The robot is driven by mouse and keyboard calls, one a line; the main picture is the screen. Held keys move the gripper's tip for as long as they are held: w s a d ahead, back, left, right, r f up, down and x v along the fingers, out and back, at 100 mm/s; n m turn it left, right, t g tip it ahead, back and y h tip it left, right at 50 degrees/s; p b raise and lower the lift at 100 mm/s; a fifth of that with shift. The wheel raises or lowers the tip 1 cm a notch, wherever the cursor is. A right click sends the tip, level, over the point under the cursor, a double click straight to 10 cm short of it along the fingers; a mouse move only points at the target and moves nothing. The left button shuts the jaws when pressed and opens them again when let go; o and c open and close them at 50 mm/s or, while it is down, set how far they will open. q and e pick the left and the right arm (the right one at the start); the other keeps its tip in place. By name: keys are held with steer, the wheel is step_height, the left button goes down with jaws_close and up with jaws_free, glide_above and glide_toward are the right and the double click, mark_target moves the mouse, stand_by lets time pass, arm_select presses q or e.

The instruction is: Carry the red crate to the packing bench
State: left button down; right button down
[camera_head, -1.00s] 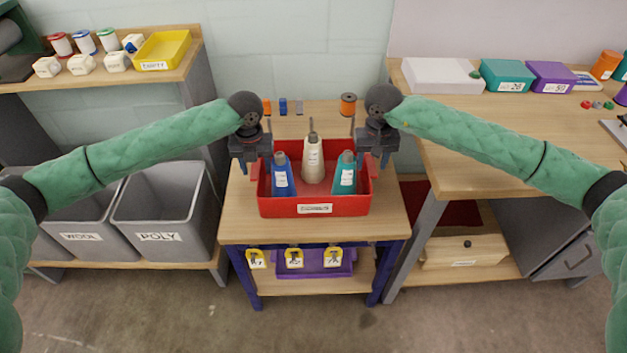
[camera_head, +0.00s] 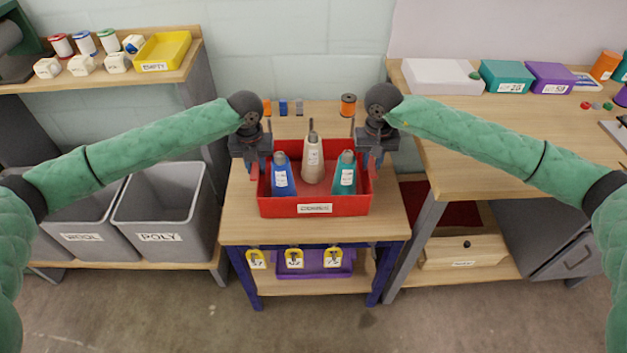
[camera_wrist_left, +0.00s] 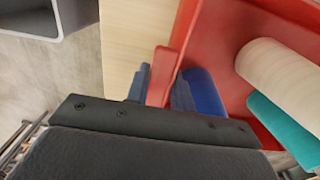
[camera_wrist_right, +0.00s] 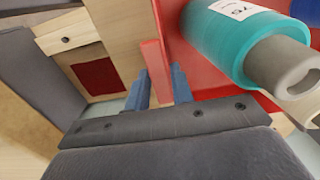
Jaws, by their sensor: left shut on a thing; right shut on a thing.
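The red crate (camera_head: 290,208) sits on a small wooden table with blue legs, in the middle of the head view. It holds a blue cone (camera_head: 281,176), a cream cone (camera_head: 313,162) and a teal cone (camera_head: 346,176), all upright. My left gripper (camera_head: 256,172) is shut on the crate's left side; the left wrist view shows the red handle (camera_wrist_left: 165,75) between its fingers. My right gripper (camera_head: 369,172) is shut on the crate's right side, with the red handle (camera_wrist_right: 155,75) between its fingers in the right wrist view.
A wooden bench (camera_head: 465,145) stands on the right, with a white box (camera_head: 440,75), a teal box (camera_head: 507,76) and a purple box (camera_head: 550,77) at its back. Grey bins (camera_head: 165,205) stand left. An orange spool (camera_head: 348,105) is behind the crate.

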step_height(320, 180, up, 24)
steer(key=p, duration=2.3)
steer(key=shift+d+f, duration=0.15)
steer(key=shift+d, duration=0.05)
stand_by(0.5)
